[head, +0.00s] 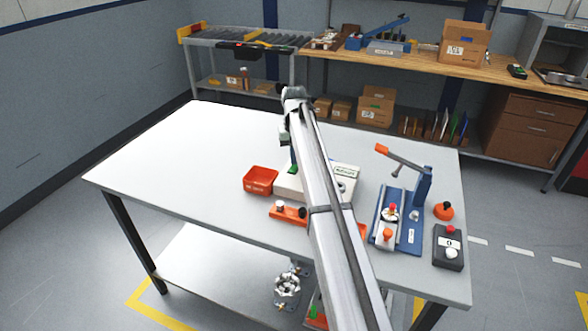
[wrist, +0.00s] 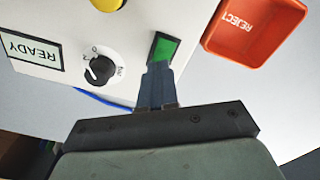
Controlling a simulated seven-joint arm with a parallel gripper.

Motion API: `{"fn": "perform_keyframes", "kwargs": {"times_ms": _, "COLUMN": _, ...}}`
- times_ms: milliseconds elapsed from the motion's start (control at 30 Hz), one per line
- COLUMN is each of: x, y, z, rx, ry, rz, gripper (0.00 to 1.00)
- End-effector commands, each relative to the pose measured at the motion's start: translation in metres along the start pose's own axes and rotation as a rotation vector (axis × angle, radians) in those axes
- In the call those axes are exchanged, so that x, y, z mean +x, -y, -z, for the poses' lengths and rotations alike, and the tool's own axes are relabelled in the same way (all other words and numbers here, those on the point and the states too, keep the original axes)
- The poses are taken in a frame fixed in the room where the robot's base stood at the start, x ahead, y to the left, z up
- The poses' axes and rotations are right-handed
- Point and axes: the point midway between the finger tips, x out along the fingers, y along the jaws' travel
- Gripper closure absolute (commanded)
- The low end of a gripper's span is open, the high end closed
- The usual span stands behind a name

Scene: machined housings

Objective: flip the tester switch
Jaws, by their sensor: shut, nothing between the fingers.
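The tester (wrist: 110,30) is an off-white box. It carries a green rocker switch (wrist: 166,48) in a dark frame, a black rotary knob (wrist: 99,70) and a READY label (wrist: 30,49). My gripper (wrist: 158,68) is shut and empty, its fingertips at the near edge of the switch in the wrist view; I cannot tell whether they touch it. In the head view the tester (head: 286,188) stands mid-table, partly hidden by my arm. My gripper (head: 293,160) shows only as a sliver left of the arm, just above the green switch (head: 293,170).
An orange-red REJECT bin (wrist: 254,28) stands close beside the tester's switch end. An orange block (head: 287,214) lies in front of the tester. A blue lever fixture (head: 411,225) and a black button box (head: 448,248) stand at right. The table's left part (head: 190,150) is clear.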

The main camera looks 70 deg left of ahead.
Motion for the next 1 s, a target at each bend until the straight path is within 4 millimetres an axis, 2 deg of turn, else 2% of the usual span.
{"fn": "perform_keyframes", "kwargs": {"times_ms": 1000, "x": 0.012, "y": 0.0, "z": 0.0, "rx": 0.0, "ry": 0.001, "rz": 0.0, "gripper": 1.0}}
